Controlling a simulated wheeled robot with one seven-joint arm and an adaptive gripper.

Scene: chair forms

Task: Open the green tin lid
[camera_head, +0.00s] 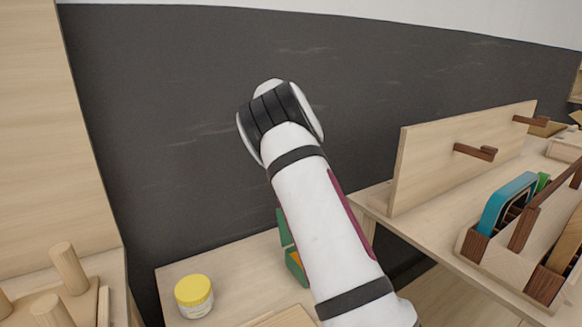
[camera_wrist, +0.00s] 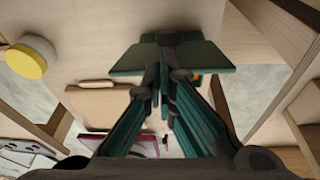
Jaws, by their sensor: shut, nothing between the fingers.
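The green tin (camera_head: 297,267) stands on the low wooden table, partly hidden behind my arm in the head view. A green panel, its lid (camera_head: 284,227), stands up at its back edge, and something orange shows inside, so the lid looks raised. In the wrist view a wide green panel (camera_wrist: 205,56) of the tin lies just beyond my fingertips. My gripper (camera_wrist: 163,78) is shut and empty, its tips close to or against that panel; I cannot tell if they touch. My gripper is hidden behind the arm in the head view.
A yellow-lidded jar (camera_head: 194,296) stands left of the tin; it also shows in the wrist view (camera_wrist: 28,60). A wooden board with pegs (camera_head: 460,150) and a wooden caddy (camera_head: 500,262) are on the right-hand table. Wooden pegs (camera_head: 68,268) stand at left.

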